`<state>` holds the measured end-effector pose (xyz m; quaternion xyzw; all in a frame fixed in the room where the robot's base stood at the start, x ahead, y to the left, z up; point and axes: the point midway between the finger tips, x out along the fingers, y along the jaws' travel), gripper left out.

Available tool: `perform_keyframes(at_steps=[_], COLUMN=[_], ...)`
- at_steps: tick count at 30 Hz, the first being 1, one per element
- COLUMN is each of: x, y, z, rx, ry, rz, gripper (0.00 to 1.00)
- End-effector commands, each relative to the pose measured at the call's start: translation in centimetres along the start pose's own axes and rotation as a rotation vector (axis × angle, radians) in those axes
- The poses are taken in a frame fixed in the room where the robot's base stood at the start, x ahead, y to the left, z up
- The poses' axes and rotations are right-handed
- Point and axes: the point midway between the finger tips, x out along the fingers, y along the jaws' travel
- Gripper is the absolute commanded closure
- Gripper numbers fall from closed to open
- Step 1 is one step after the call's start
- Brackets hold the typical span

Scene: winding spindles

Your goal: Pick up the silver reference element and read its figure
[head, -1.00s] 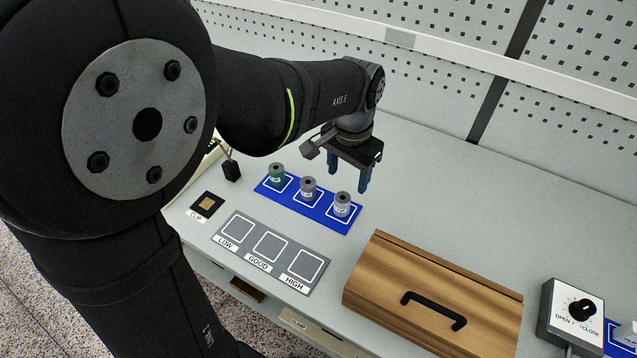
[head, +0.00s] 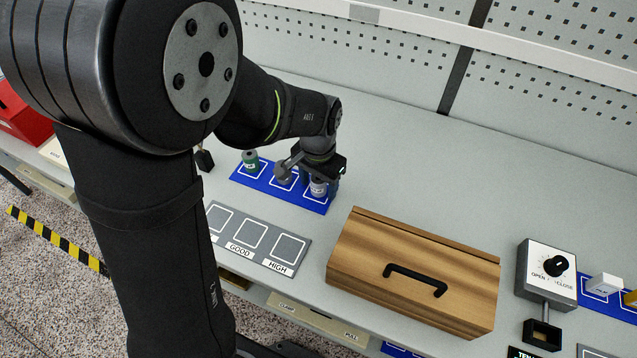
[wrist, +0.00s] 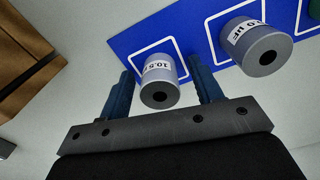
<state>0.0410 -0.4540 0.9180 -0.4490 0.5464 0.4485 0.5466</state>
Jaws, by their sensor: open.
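Three small spools stand in a row on a blue mat (head: 245,178): a green one (head: 251,160) at the left, a grey one in the middle, partly hidden by my wrist, and a silver-grey one (head: 318,188) at the right end. My gripper (head: 320,178) is low over the right-end spool. In the wrist view this spool (wrist: 160,84) stands between my two open blue fingers, with a gap on each side. Its label starts "10.5"; the rest is turned out of sight. The middle grey spool (wrist: 252,46) shows a partial label ending "0 µF".
A grey plate (head: 262,240) with outlined squares, GOOD and HIGH labels visible, lies in front. A wooden box (head: 415,270) with a black handle stands right of the mat. A knob box (head: 547,270) is farther right. The bench behind is clear.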

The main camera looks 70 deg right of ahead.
Motion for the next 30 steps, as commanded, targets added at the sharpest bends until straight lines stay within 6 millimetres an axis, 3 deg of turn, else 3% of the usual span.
perform_keyframes(at_steps=[2, 9, 22, 29, 30], x=[0.0, 0.0, -0.8, -4.2, -4.7], y=[0.0, 0.0, 0.0, 0.0, 0.8], z=[0.0, 0.0, -0.1, -0.1, 0.1], rx=[0.0, 0.0, 0.0, 0.0, 0.005], ry=[0.0, 0.0, 0.002, 0.006, 0.004], rz=[0.0, 0.0, 0.0, -0.001, 0.0], gripper=[0.41, 0.88, 0.9, 0.9, 0.9])
